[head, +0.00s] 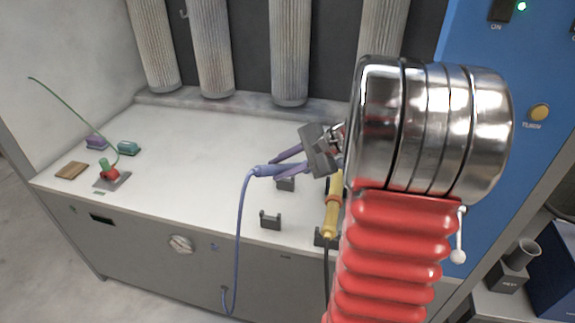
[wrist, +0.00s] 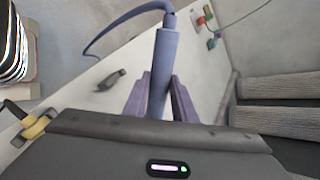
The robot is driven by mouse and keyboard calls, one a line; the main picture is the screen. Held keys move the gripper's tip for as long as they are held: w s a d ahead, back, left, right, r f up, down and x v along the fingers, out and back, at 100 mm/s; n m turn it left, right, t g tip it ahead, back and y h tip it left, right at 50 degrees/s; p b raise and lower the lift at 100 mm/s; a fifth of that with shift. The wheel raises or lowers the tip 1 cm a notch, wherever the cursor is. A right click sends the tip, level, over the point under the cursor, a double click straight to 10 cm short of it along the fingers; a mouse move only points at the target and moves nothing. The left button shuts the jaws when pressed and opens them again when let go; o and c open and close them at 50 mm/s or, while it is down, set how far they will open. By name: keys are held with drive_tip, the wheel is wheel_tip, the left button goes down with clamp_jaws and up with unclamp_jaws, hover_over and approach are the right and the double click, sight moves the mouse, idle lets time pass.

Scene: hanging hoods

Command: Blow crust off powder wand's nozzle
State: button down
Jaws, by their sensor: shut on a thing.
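My gripper (head: 279,164) has its purple fingers shut on a blue wand (head: 264,171), held above the bench. In the wrist view the blue wand (wrist: 163,65) stands between both fingers (wrist: 161,100), its blue hose leaving the far end. The wand's other end is hidden by the gripper, so I cannot see a nozzle there. A yellow tool (head: 331,218) stands at the bench's front, partly hidden by my arm. A red and green piece (head: 108,169) with a thin green line sits on a grey plate (head: 112,182) at the left. No crust can be made out.
The white bench (head: 190,170) is mostly clear in the middle. Dark holders (head: 270,219) stand along its front. A wooden block (head: 72,170), purple block (head: 96,142) and green block (head: 129,148) lie left. Several filter cylinders (head: 212,50) hang behind. A blue panel (head: 520,60) stands right.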

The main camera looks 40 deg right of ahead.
drive_tip(key=shift+s+d+r+m+t, duration=0.4)
drive_tip(key=shift+s+d+m, duration=0.1)
drive_tip(key=shift+d, duration=0.15)
drive_tip(key=shift+f, duration=0.1)
drive_tip(key=shift+w+d+f, duration=0.15)
drive_tip(key=shift+d+f, duration=0.35)
drive_tip(key=shift+d, duration=0.35)
drive_tip(key=shift+w+d+f, duration=0.1)
drive_tip(key=shift+d+f, duration=0.35)
drive_tip(key=shift+d, duration=0.4)
drive_tip(key=shift+w+d+f, duration=0.15)
drive_tip(key=shift+d+f, duration=0.35)
drive_tip(key=shift+d, duration=0.35)
drive_tip(key=s+a+r, duration=0.5)
drive_tip(key=a+r, duration=0.1)
drive_tip(key=shift+a, duration=0.15)
drive_tip(key=shift+w, duration=0.1)
idle(0.8)
